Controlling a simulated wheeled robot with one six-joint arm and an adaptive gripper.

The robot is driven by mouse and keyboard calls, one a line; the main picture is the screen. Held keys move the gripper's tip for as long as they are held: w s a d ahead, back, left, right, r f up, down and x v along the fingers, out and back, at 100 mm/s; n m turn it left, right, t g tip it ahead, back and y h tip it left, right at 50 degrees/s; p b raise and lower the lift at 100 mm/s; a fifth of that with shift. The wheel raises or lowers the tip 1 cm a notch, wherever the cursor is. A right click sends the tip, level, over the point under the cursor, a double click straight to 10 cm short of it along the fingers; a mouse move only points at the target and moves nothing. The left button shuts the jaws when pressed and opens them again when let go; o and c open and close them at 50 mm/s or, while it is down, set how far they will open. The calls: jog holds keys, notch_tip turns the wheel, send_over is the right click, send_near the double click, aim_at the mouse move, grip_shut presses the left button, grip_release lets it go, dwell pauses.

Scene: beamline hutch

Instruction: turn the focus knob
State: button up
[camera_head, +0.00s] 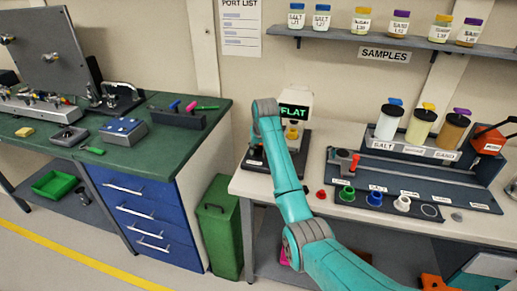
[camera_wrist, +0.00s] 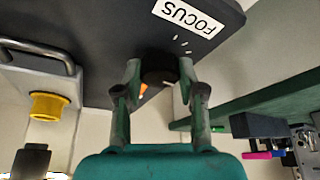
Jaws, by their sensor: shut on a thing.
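The focus knob (camera_wrist: 158,66) is a dark round knob beside the white FOCUS label (camera_wrist: 187,16) in the wrist view. It sits on a dark panel (camera_wrist: 95,70) with white tick marks near it. A small orange mark shows by its lower left edge. My gripper (camera_wrist: 160,74) has one finger on each side of the knob and is shut on it. My arm hides the knob and my fingertips there.
A yellow part (camera_wrist: 48,106) and a metal handle are left of my gripper in the wrist view. In the head view, a rack with coloured funnels (camera_head: 415,200) and sample jars stands right of my arm. A green bin (camera_head: 220,228) stands between the benches.

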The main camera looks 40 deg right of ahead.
jog(key=o, duration=1.1)
jog(key=shift+o, duration=0.2)
jog(key=v, duration=1.2)
